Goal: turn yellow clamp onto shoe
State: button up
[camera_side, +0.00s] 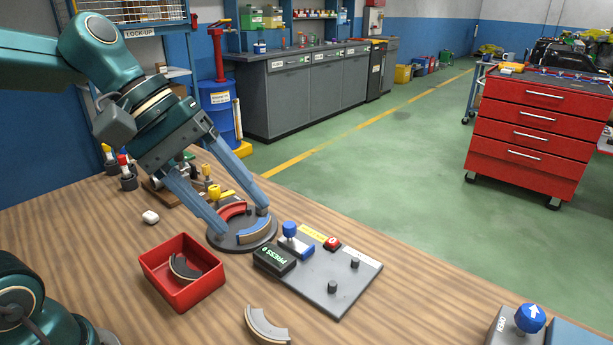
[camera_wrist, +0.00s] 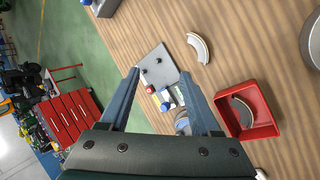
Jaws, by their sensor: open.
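A round dark plate (camera_side: 243,246) lies on the wooden table in the side view. It carries a curved red shoe (camera_side: 232,209) and a curved blue shoe (camera_side: 255,231). A yellow clamp (camera_side: 214,191) stands at the plate's far side, with another yellow part (camera_side: 228,194) just right of it; their exact contact with the shoes cannot be told. My gripper (camera_side: 240,221) is open, its fingers spread over the plate, one at each side. In the wrist view my gripper (camera_wrist: 160,73) shows nothing held; the blue shoe (camera_wrist: 181,122) is partly hidden behind a finger. The yellow clamp is not clear there.
A red bin (camera_side: 165,289) holding a dark curved shoe (camera_side: 184,268) stands in front of the plate. A grey board (camera_side: 345,287) with pegs, a PRESS box (camera_side: 274,260) and a blue knob (camera_side: 290,229) lies right. A tan curved shoe (camera_side: 266,325) lies near the front.

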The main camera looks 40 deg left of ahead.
jog(key=w+a+n+t+h, duration=0.1)
jog(key=w+a+n+h, duration=0.1)
jog(key=w+a+n, duration=0.5)
jog(key=n+t, duration=0.5)
jog(key=n, duration=0.5)
send_over(213, 187)
jog(key=d, duration=0.6)
notch_tip(213, 187, down, 7)
jog(key=s+a+f+n, duration=0.1)
jog(key=a+f, duration=0.1)
jog(key=s+a+f+n+t, duration=0.1)
jog(key=a+f, duration=0.2)
jog(key=s+a+f+n+t+y, duration=0.1)
jog(key=a+f+n, duration=0.1)
jog(key=a, duration=0.1)
jog(key=shift+s+f, duration=0.25)
jog(key=shift+s, duration=0.15)
jog(key=shift+x, duration=2.35)
grip_shut()
